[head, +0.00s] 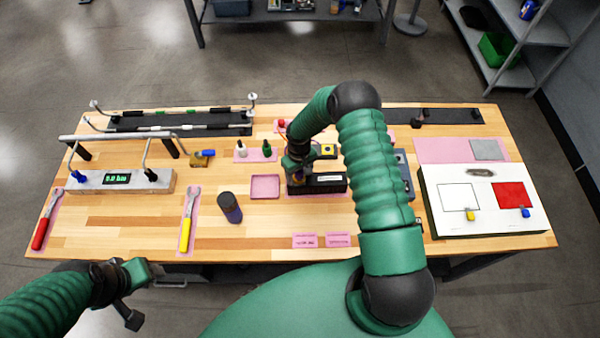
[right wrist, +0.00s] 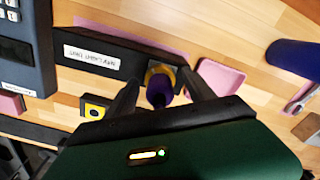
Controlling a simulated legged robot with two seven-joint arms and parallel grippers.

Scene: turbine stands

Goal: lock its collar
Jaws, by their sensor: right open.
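A black box (head: 330,184) with a white label lies on the pink mat near the middle of the bench. It also shows in the right wrist view (right wrist: 125,45). At its end is a round purple plug (right wrist: 160,92) with a yellow ring (right wrist: 158,71) behind it; which part is the collar I cannot tell. My right gripper (right wrist: 160,90) is open, its two dark fingers on either side of the plug. Contact cannot be made out. In the head view my right gripper (head: 297,172) hides the plug. My left gripper (head: 130,295) is off the bench's front left corner.
Right of the box is a grey keypad device (right wrist: 22,50). A pink tray (head: 265,187) and dark blue cylinder (head: 230,207) stand to its left. A red wrench (head: 45,222) and yellow wrench (head: 187,225) lie further left.

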